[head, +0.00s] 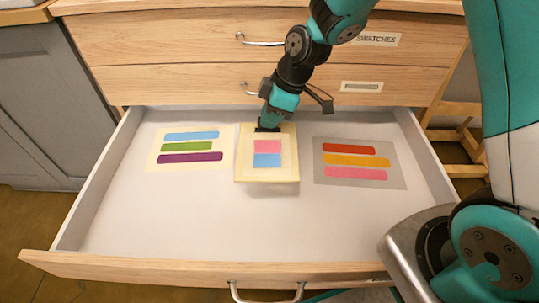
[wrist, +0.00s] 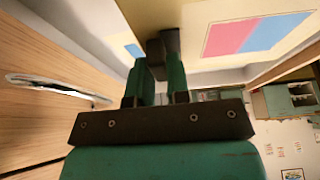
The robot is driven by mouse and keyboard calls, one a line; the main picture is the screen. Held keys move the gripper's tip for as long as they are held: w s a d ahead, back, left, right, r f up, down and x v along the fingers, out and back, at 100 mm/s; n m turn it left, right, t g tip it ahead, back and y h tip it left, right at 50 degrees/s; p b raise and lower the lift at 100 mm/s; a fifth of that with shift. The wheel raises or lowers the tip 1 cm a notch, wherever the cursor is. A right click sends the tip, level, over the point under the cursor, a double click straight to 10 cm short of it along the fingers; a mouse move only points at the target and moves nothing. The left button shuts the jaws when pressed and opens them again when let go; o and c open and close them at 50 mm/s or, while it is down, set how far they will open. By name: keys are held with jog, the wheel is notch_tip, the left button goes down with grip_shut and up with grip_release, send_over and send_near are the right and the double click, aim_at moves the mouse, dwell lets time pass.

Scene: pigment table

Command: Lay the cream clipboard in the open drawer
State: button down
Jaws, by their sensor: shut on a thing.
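The cream clipboard (head: 267,174) is in the middle of the open drawer's area in the head view, with a sheet bearing a pink and a blue block. My gripper (head: 268,127) is shut on its back edge. The clipboard also shows in the wrist view (wrist: 190,18), passing between the fingertips (wrist: 163,48). A faint shadow lies by its front edge; I cannot tell whether it touches the drawer floor. The open drawer (head: 200,228) is pulled out, with a white floor and a wooden front.
A cream sheet with blue, green and purple stripes (head: 160,163) lies left of the clipboard. A grey sheet with red, orange and pink stripes (head: 330,181) lies to the right. The drawer's front floor is clear. Shut drawers (head: 150,85) stand close behind my gripper.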

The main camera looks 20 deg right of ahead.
notch_tip(320, 180, down, 11)
jog(key=b, duration=0.2)
jog(key=shift+f+b, duration=0.1)
jog(key=shift+b, duration=0.3)
jog(key=c, duration=1.1)
grip_release()
